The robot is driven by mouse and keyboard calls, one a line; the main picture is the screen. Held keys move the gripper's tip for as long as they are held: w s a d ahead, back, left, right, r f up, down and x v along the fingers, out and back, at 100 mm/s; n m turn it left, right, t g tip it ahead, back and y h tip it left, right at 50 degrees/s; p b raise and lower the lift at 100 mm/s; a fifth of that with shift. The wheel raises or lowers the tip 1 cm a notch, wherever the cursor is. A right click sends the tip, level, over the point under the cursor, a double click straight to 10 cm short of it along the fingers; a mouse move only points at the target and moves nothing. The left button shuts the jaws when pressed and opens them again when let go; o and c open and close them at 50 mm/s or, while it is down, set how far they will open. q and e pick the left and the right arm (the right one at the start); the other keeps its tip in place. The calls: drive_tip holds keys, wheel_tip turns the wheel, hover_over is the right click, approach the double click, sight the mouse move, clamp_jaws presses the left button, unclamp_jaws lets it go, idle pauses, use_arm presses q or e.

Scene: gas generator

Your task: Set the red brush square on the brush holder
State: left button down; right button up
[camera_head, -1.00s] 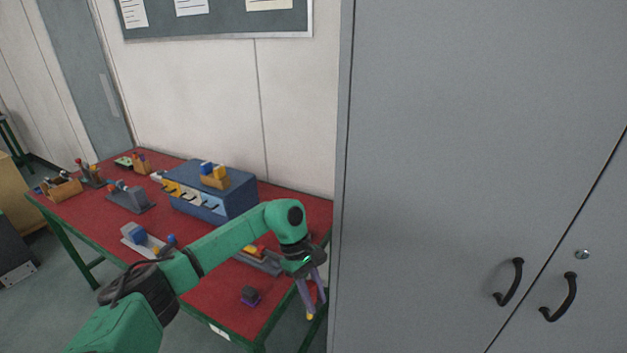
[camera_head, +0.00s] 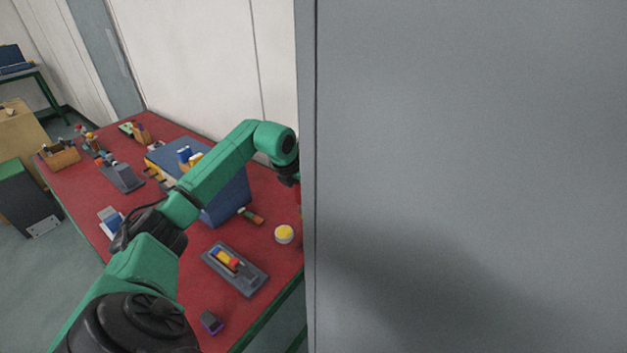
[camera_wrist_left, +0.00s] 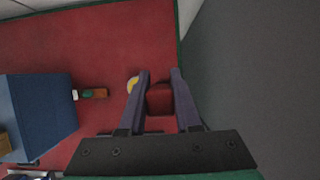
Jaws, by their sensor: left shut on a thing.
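In the left wrist view, my left gripper (camera_wrist_left: 160,74) is shut on the red brush (camera_wrist_left: 159,98), a dark red block between its two purple fingers. It is over the right part of the red table, close to the grey cabinet. In the head view, the cabinet edge hides most of this gripper. A grey holder (camera_head: 218,260) with yellow, red and dark pieces lies on the table, left of and nearer than the gripper. I cannot tell for sure whether it is the brush holder. My right gripper is not in view.
The tall grey cabinet (camera_head: 460,150) stands close on the right. A blue box (camera_head: 229,192) stands behind my arm. A round white and yellow thing (camera_head: 284,233) and a small dark block (camera_head: 211,321) are on the red table (camera_head: 185,285).

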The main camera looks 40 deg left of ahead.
use_arm(q)
drive_tip(key=shift+s+d+r, duration=0.1)
drive_tip(key=shift+s+r, duration=0.3)
drive_tip(key=shift+s, duration=0.4)
drive_tip(key=f+b, duration=0.4)
drive_tip(key=f, duration=0.1)
drive_tip(key=shift+w+f, duration=0.25)
drive_tip(key=shift+w, duration=0.1)
drive_tip(key=shift+f+b, duration=0.3)
drive_tip(key=shift+b, duration=0.1)
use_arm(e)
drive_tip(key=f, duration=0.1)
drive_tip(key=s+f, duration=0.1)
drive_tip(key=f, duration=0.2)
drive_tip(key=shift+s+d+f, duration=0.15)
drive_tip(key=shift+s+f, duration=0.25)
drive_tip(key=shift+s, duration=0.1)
use_arm(q)
drive_tip(key=shift+f, duration=0.1)
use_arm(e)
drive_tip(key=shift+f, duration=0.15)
use_arm(q)
drive_tip(key=shift+f+b, duration=2.8)
drive_tip(key=shift+f, duration=0.75)
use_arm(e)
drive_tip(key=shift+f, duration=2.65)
use_arm(q)
drive_tip(key=shift+f, duration=0.1)
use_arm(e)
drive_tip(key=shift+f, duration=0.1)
